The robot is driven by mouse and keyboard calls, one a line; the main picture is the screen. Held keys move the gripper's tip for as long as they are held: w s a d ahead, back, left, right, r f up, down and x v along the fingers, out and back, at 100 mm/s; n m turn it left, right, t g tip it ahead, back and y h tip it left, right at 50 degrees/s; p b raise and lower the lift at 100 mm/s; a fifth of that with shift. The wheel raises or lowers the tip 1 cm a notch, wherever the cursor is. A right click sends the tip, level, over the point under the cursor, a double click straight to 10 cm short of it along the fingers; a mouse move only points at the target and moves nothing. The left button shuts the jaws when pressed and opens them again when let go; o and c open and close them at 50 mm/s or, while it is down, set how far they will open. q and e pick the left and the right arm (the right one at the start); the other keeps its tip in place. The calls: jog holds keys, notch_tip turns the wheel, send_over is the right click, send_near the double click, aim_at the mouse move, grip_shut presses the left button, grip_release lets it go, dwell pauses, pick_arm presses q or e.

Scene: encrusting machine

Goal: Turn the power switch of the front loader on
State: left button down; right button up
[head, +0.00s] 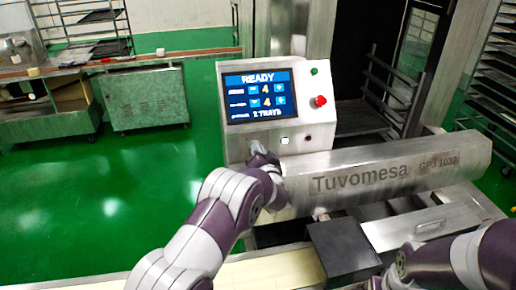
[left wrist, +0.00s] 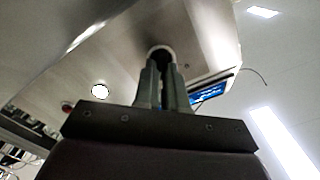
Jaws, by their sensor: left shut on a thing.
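The front loader's control box (head: 299,130) is a metal housing with a lit screen reading READY. A round dark knob (left wrist: 160,50) on its lower face, which looks like the power switch, sits between my left fingertips in the left wrist view. My left gripper (left wrist: 162,66) is shut on this knob, its fingers close together and pointing at the panel. In the head view my left gripper (head: 257,148) is at the box's lower left and hides the knob. The knob's turn position cannot be told. My right arm shows at the lower right; its gripper is out of the picture.
A red button (head: 320,101), a green button (head: 313,71) and a white round button (head: 284,141) are on the box. The Tuvomesa beam (head: 400,170) runs right of my left gripper. A dark block (head: 342,246) stands below it. Green floor is open at left.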

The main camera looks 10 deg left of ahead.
pick_arm(q)
jog(key=shift+m, duration=0.6)
jog(key=c, duration=1.2)
grip_release()
jog(key=b+v, duration=0.2)
jog(key=v, duration=1)
jog(key=shift+s+d+b, duration=0.15)
jog(key=shift+s+b, duration=0.15)
